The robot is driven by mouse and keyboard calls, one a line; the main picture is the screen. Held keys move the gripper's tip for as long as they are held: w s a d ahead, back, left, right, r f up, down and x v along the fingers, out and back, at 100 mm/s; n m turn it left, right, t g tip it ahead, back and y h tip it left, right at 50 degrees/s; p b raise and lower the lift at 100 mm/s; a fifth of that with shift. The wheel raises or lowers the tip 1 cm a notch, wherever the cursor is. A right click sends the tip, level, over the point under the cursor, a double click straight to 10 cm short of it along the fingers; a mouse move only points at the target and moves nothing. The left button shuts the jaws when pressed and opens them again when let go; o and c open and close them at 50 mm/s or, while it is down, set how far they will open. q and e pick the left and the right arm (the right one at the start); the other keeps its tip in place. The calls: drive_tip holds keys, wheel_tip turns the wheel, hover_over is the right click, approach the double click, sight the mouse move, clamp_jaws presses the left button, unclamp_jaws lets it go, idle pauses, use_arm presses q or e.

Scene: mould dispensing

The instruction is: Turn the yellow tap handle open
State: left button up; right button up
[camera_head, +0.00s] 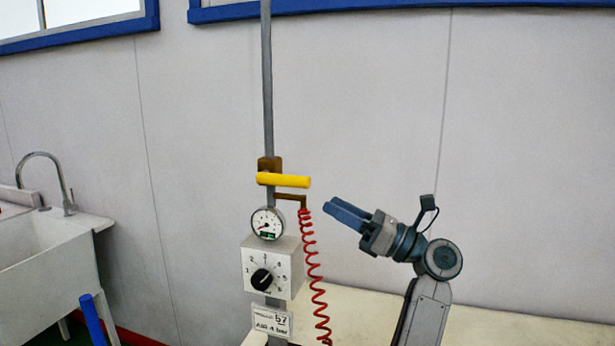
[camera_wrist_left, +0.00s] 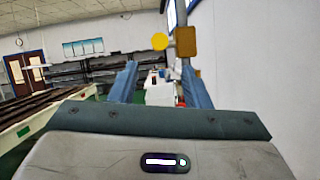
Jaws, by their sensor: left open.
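The yellow tap handle (camera_head: 283,180) is a bar lying nearly level, pointing right from a brown valve body (camera_head: 267,166) on a grey vertical pipe. My left gripper (camera_head: 347,214) is to the right of the handle and a little lower, apart from it, its blue fingers pointing up and left. In the left wrist view the fingers (camera_wrist_left: 160,84) are spread with a gap between them. There the handle (camera_wrist_left: 160,41) shows end-on as a yellow disc above the gap, beside the brown valve body (camera_wrist_left: 185,41). My right gripper is not in view.
A dial gauge (camera_head: 267,224), a white box with a black knob (camera_head: 262,279) and a label (camera_head: 271,322) sit below the handle. A red coiled hose (camera_head: 317,285) hangs between them and my left arm. A sink (camera_head: 45,262) stands at left.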

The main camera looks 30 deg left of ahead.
sight(292, 181)
use_arm(q)
drive_tip(key=p+x, duration=0.4)
drive_tip(key=x, duration=0.6)
drive_tip(key=shift+w+r, duration=0.1)
drive_tip(key=shift+s+a+r+p, duration=0.25)
drive_tip(key=shift+a+p, duration=0.1)
drive_tip(key=shift+a, duration=0.1)
drive_tip(key=shift+f, duration=0.1)
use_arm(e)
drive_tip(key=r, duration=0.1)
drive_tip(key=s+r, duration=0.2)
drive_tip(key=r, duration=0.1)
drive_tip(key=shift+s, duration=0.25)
use_arm(q)
drive_tip(key=shift+w, duration=0.1)
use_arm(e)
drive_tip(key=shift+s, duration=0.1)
use_arm(q)
drive_tip(key=shift+c, duration=1.1)
clamp_jaws()
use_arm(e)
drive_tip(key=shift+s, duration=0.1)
